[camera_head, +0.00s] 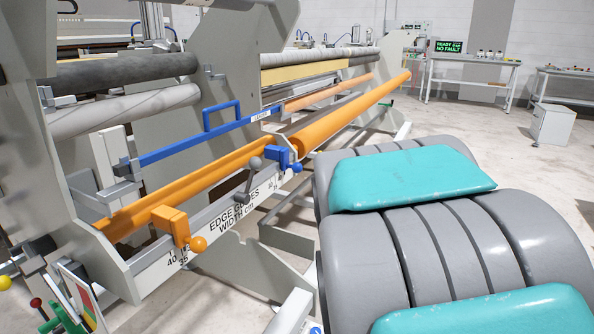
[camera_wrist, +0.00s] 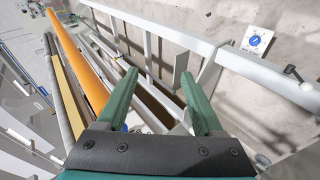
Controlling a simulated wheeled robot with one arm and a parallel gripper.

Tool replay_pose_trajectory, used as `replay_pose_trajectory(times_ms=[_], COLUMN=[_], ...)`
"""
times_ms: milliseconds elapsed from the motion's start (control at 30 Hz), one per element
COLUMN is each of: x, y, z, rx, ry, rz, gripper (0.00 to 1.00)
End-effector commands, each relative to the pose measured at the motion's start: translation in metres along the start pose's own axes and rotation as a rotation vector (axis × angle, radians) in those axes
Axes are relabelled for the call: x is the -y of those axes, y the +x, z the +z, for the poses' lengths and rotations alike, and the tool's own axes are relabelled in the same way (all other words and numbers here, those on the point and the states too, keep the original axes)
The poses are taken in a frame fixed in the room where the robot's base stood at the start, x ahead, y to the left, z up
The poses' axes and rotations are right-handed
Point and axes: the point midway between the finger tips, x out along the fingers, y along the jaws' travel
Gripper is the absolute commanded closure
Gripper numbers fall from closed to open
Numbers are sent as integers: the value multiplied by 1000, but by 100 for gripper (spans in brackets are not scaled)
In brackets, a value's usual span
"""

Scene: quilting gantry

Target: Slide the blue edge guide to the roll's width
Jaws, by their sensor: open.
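The blue edge guide (camera_head: 281,156), a block with a round blue knob, sits on the white scale rail (camera_head: 215,228) near its right end in the head view. The rail reads "EDGE GUIDES WIDTH cm". An orange edge guide (camera_head: 170,220) with an orange knob sits further left on the rail. A long orange roll (camera_head: 345,115) runs behind the blue guide; it seems to show in the wrist view (camera_wrist: 82,65) too. My gripper (camera_wrist: 160,88) has two green fingers, spread wide with nothing between them. I cannot make out the blue guide clearly in the wrist view.
A grey lever with a ball end (camera_head: 249,178) stands beside the blue guide. A blue bar with a raised handle (camera_head: 195,140) spans behind the rail. Grey fabric rolls (camera_head: 125,70) lie above.

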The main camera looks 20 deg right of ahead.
Motion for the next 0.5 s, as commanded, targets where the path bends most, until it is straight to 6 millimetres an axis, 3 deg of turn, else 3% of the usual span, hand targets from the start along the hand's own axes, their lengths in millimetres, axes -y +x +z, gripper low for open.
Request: replay_pose_trajectory(times_ms=[167, 300, 400, 500], x=[-71, -127, -153, -162], y=[28, 47, 56, 66], z=[-13, -36, -56, -74], rx=[-74, -148, -203, -267], ry=[-256, -569, -801, -1029], rz=[210, 416, 555, 679], gripper=[31, 31, 31, 31])
